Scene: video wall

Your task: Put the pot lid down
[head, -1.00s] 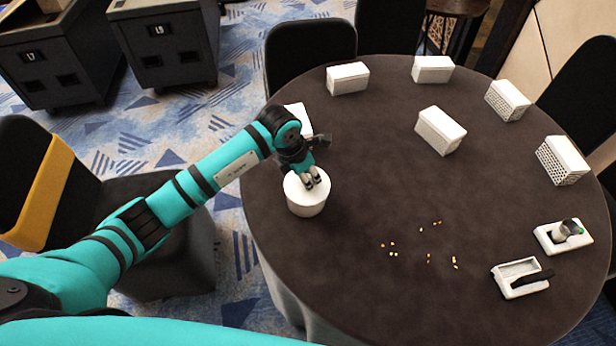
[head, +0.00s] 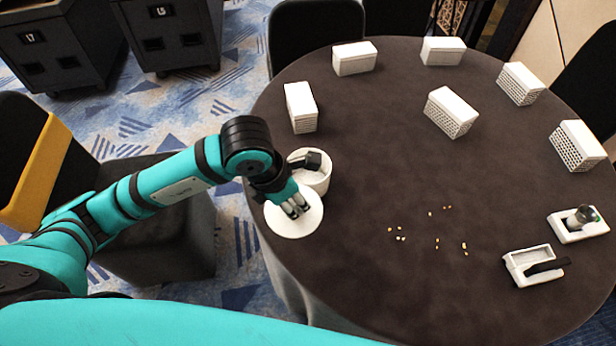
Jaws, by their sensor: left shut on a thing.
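The pot lid (head: 305,226) is a flat white disc at the left edge of the round table. My left gripper (head: 295,210) is shut on it from above, its fingers at the middle of the disc. The white pot (head: 318,184) stands just behind the lid, its open top partly hidden by my left wrist. In the picture the lid overlaps the pot's front and the table's edge. I cannot tell whether the lid touches the table. My right gripper is out of view.
Several white perforated boxes (head: 355,62) stand around the far side of the dark table (head: 370,150). Small yellowish bits (head: 437,243) lie in front. Two white trays (head: 535,263) (head: 578,223) hold items at the right. The table's middle is clear.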

